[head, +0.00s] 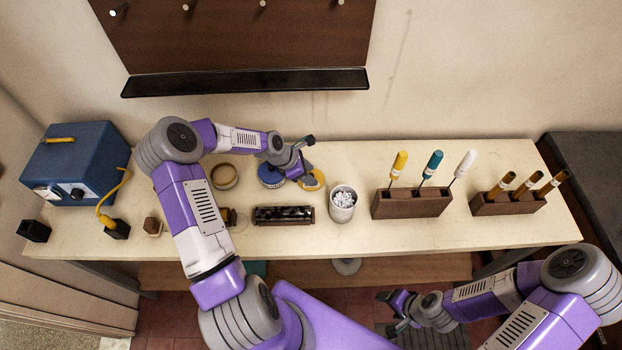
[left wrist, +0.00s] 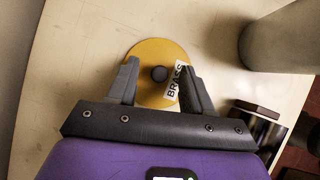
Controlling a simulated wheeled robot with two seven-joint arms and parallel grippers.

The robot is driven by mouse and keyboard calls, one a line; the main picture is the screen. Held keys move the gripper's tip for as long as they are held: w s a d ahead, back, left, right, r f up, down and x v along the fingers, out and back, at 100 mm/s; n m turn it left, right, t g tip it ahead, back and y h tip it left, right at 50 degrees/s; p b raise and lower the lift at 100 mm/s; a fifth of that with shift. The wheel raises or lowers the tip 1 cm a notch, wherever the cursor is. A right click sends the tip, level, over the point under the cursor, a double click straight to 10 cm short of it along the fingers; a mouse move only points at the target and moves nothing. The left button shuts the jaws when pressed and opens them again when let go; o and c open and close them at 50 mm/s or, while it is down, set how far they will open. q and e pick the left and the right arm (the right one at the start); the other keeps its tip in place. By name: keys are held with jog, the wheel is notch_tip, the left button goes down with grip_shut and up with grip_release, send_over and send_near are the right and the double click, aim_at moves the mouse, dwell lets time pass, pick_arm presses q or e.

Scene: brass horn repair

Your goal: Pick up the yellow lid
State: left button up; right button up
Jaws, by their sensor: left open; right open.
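The yellow lid (head: 314,180) lies on the workbench, partly hidden by my left gripper in the head view. In the left wrist view the lid (left wrist: 147,58) is a round yellow disc with a dark knob (left wrist: 159,74) in the middle and a white label reading "BRASS". My left gripper (head: 310,162) is open, and its fingers (left wrist: 160,75) show on either side of the knob over the lid. I cannot tell how high they are above it. My right gripper (head: 388,312) is open and empty in front of the bench, low and away from the lid.
A blue round container (head: 270,175) stands just left of the lid. A white cup of pale bits (head: 343,204) stands in front and to the right. A wooden rack with screwdrivers (head: 411,203) is further right. Bare bench (head: 330,155) lies behind the lid.

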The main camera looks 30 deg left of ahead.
pick_arm(q)
grip_shut()
dwell(0.4)
